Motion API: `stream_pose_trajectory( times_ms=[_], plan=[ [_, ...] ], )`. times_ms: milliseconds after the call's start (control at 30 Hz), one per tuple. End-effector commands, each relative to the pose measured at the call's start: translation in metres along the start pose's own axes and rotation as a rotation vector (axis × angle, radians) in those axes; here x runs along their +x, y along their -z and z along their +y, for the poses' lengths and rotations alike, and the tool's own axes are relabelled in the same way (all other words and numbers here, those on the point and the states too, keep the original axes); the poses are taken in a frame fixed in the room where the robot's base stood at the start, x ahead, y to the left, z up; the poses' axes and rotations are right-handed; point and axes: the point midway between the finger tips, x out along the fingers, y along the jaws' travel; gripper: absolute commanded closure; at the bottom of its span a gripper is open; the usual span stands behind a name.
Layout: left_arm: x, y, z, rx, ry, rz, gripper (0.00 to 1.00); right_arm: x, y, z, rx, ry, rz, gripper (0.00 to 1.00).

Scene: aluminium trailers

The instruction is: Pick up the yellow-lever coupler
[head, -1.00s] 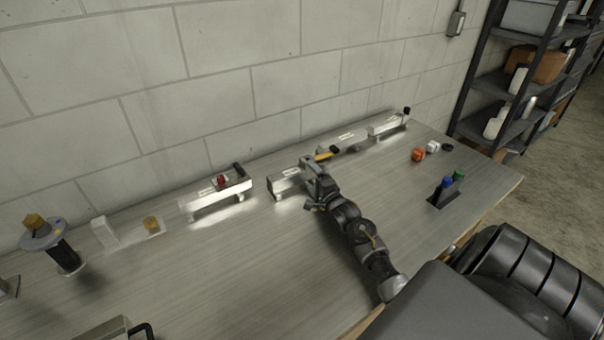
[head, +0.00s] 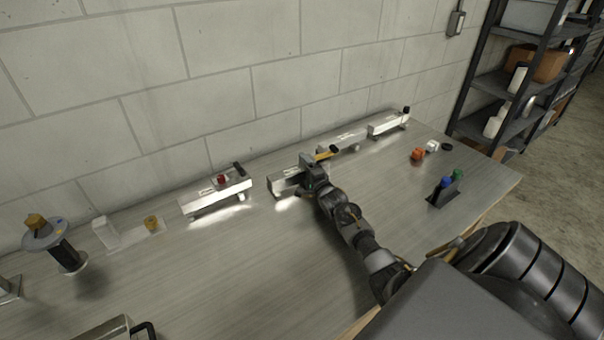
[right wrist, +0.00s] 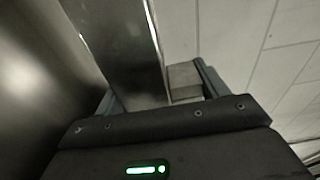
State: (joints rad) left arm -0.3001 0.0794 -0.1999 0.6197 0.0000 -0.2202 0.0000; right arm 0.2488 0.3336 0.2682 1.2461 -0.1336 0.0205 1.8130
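The yellow-lever coupler is a silver bar-shaped piece near the wall in the head view, with its yellow lever (head: 326,154) on top and its silver body (head: 283,183) showing left of my gripper. My right gripper (head: 306,168) is at the coupler and hides its middle. In the right wrist view, the two fingers (right wrist: 160,92) stand wide apart. A silver bar (right wrist: 125,50) and a pale block (right wrist: 185,80) show in the space between them. I cannot tell whether either finger touches. My left gripper is not in view.
A red-lever coupler (head: 216,196) stands to the left. A black-knobbed coupler (head: 388,124) stands at the far right. An orange piece (head: 417,155) and a dark holder (head: 443,196) with blue and green tops lie right. The table's middle front (head: 230,270) is clear.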

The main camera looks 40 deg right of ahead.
Motion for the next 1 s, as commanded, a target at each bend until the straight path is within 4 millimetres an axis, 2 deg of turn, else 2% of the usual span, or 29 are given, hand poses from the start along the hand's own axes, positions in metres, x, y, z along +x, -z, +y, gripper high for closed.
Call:
stream_pose_trajectory(
  times_ms=[33, 233, 667, 833, 1000],
  plan=[
    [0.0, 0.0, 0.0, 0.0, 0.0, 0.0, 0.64, 0.0, 0.0, 0.0, 0.0, 0.0, 0.0, 0.5],
    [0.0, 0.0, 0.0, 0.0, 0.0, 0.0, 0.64, 0.0, 0.0, 0.0, 0.001, -0.001, 0.0, 0.76],
    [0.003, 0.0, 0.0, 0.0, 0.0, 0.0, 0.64, 0.001, 0.001, -0.01, 0.001, 0.007, 0.001, 0.76],
    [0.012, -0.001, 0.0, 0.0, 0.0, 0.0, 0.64, 0.0, 0.001, -0.032, 0.0, 0.011, 0.001, 0.76],
    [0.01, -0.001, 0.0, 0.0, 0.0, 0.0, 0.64, -0.024, 0.0, -0.061, -0.002, 0.009, 0.0, 0.76]
  ],
)
